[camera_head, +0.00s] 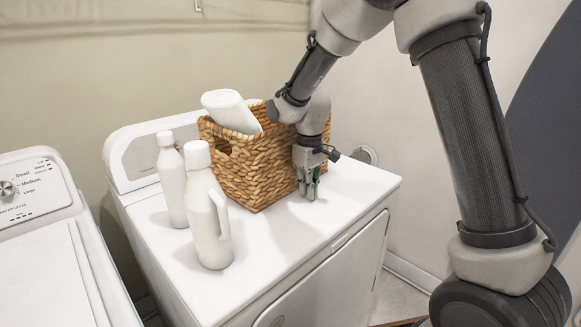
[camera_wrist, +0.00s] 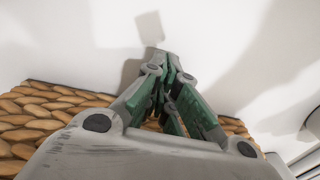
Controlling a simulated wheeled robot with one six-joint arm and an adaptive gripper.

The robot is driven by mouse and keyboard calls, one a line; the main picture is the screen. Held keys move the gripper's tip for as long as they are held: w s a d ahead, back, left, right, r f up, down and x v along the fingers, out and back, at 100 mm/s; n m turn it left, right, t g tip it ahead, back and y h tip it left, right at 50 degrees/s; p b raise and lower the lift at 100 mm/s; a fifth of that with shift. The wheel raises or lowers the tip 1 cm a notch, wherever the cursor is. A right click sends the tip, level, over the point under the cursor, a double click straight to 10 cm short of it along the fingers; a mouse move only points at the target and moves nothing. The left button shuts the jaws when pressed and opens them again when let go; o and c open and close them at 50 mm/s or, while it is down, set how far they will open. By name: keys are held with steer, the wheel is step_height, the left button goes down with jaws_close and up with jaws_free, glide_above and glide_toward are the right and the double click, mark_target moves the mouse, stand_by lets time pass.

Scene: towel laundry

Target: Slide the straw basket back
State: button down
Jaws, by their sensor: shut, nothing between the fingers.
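The straw basket (camera_head: 243,170) stands upright on top of the white dryer-like machine (camera_head: 300,232), toward its back. A white folded or rolled item (camera_head: 231,111) sticks out of its top. My gripper (camera_head: 308,192) points down in front of the basket's right front side, close to the dryer top. Its fingers are shut and empty. In the wrist view my gripper (camera_wrist: 172,80) shows its green-padded fingers together over the white surface, with the woven basket wall (camera_wrist: 30,118) behind it. I cannot tell if the gripper touches the basket. My arm hides the basket's right upper part.
Two white bottles, a slim one (camera_head: 172,182) and one with a handle (camera_head: 207,212), stand left of the basket on the machine. A washer with a dial (camera_head: 35,195) stands at the far left. The machine top's front right is clear. A wall is behind.

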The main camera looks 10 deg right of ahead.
steer(key=shift+w+a, duration=0.35)
steer(key=shift+w, duration=0.25)
steer(key=shift+w+a, duration=0.35)
steer(key=shift+w, duration=0.2)
steer(key=shift+s+d, duration=0.4)
steer(key=shift+s, duration=0.25)
steer(key=shift+s+d, duration=0.4)
steer(key=shift+s, duration=0.25)
step_height(320, 180, up, 10)
steer(key=s+d+r+m+t, duration=0.2)
steer(key=s+d+r+m, duration=0.1)
steer(key=s+d, duration=0.7)
steer(key=s+d+r+m+t, duration=0.2)
steer(key=s+d+r+m, duration=0.2)
steer(key=s+d, duration=0.6)
steer(key=s, duration=0.7)
steer(key=shift+s+d+r, duration=0.25)
steer(key=shift+s+d, duration=0.05)
steer(key=shift+s, duration=0.05)
